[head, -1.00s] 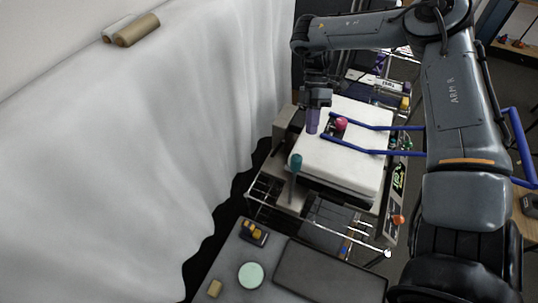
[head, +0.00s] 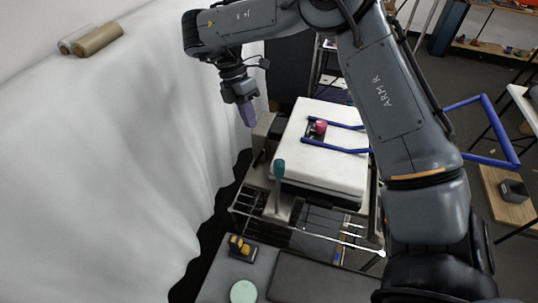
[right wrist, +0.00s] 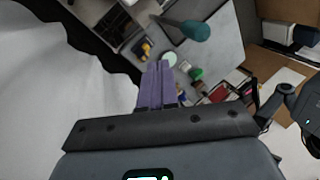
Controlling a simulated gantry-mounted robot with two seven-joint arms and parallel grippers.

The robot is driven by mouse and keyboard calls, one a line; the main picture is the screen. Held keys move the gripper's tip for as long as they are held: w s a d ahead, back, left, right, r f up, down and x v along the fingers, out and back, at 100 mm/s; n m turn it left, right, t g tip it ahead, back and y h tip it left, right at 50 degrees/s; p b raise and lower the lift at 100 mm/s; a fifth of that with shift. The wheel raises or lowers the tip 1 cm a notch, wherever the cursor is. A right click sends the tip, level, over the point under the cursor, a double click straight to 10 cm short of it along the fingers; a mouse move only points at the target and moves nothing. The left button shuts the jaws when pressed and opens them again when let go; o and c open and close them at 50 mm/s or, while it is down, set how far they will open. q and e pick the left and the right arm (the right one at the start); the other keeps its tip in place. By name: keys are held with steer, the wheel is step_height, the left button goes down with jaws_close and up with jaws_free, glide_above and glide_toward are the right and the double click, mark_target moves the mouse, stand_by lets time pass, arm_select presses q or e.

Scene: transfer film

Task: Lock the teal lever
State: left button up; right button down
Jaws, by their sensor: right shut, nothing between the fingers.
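The teal lever (head: 279,169) stands upright at the near left corner of the metal cart, beside the white pad. It also shows in the right wrist view (right wrist: 195,30), beyond the fingertips and to their right. My right gripper (head: 247,116) hangs above and behind the lever, a little to its left, near the white curtain. Its purple fingers (right wrist: 158,85) are together and hold nothing. The gripper is apart from the lever. My left gripper is not in either view.
A white pad (head: 318,176) on the cart carries a red knob (head: 320,126) and a blue tube frame (head: 335,145). A white curtain (head: 110,170) runs along the left. A grey table in front holds a yellow-and-black item (head: 240,246) and a mint disc (head: 243,292).

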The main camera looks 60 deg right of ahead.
steer(key=s+a+f+p, duration=0.1)
steer(key=s+a+f, duration=0.1)
steer(key=s+f, duration=0.5)
steer(key=shift+a+f, duration=0.35)
steer(key=shift+f, duration=0.8)
steer(key=shift+s, duration=0.15)
